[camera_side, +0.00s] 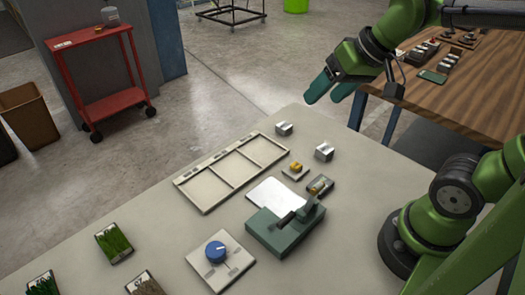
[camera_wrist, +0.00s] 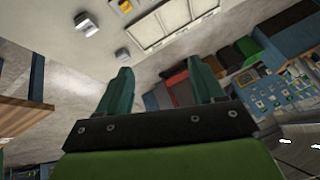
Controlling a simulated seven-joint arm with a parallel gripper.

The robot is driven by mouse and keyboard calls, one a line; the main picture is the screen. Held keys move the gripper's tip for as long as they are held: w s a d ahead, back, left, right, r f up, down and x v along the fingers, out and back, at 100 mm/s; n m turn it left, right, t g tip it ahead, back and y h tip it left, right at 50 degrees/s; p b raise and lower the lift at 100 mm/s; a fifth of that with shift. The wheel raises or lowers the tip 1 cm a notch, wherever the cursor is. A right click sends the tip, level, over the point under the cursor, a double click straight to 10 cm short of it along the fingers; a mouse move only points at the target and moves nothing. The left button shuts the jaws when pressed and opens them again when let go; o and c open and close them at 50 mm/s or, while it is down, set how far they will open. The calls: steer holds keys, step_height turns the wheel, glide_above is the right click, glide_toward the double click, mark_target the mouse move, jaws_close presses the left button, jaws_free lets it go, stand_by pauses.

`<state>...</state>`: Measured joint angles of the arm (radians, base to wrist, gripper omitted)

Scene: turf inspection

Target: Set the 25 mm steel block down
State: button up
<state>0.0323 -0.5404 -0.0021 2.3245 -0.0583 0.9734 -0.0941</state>
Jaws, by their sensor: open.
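Two small grey metal blocks stand on the pale table. One block (camera_side: 284,128) is near the table's far edge, and the other block (camera_side: 324,151) is closer to my arm. Both also show in the wrist view, the edge block (camera_wrist: 122,53) and the other block (camera_wrist: 86,24). I cannot tell which one is the 25 mm steel block. My gripper (camera_side: 323,99) is raised beyond the table's far edge, apart from both blocks. In the wrist view my gripper (camera_wrist: 160,66) has its two teal fingers wide apart with nothing between them.
A shallow tray (camera_side: 189,198) with three empty compartments lies left of the blocks. Near it are a white sheet (camera_side: 276,192), a green lever device (camera_side: 283,236), a blue-knob box (camera_side: 222,258) and small brass-coloured pieces (camera_side: 296,167). A wooden bench (camera_side: 470,93) stands behind.

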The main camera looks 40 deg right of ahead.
steer(key=shift+m+t, duration=0.3)
steer(key=shift+t, duration=0.2)
steer(key=s, duration=0.1)
steer(key=s+a+f, duration=0.1)
steer(key=s, duration=0.2)
steer(key=shift+a+f, duration=0.15)
steer(key=shift+a, duration=0.1)
stand_by(0.6)
